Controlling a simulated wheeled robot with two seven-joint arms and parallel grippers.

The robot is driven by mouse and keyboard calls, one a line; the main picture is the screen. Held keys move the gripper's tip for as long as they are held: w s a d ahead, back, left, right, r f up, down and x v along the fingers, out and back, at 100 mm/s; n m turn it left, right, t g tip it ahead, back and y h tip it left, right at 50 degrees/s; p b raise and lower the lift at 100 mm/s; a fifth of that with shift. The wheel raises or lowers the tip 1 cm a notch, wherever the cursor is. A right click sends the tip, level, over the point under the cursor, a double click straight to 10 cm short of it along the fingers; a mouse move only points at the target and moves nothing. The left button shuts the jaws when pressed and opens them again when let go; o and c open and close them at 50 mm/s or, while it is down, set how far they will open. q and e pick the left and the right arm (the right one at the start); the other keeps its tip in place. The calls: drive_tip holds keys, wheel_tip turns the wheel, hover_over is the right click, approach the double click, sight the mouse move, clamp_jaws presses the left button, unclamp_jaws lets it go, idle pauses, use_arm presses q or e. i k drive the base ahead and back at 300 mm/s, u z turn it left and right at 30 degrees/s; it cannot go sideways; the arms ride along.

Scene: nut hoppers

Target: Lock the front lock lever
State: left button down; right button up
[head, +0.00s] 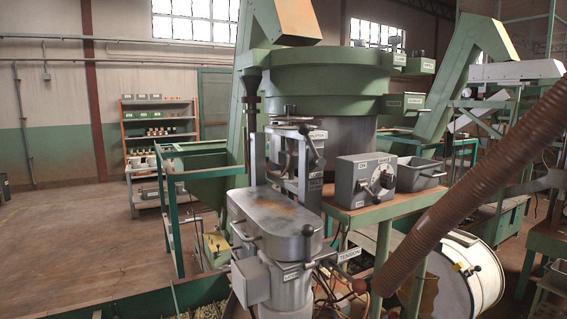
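Neither of my grippers shows in the head view. The grey metal machine (275,213) with a rounded, worn lid stands in the lower middle. A short lever with a dark knob (308,230) stands at the right front of its lid. A lever with a dark red knob (359,286) sticks out to the right, lower down, below a small white label (349,254). Another dark-handled lever (311,145) is higher up on the upright behind the lid. The labels are too small to read surely, so I cannot tell which is the front lock lever or whether it is locked.
A grey control box (365,180) with a dial and a grey bin (419,173) stand on a green bench at the right. A thick brown corrugated hose (470,190) crosses the right side diagonally. A large green bowl hopper (318,80) stands behind. Open floor (80,250) lies at left.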

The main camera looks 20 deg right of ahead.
sight(304, 129)
drive_tip(key=z, duration=2.2)
drive_tip(key=k, duration=0.75)
drive_tip(key=u, duration=0.75)
drive_tip(key=i, duration=0.5)
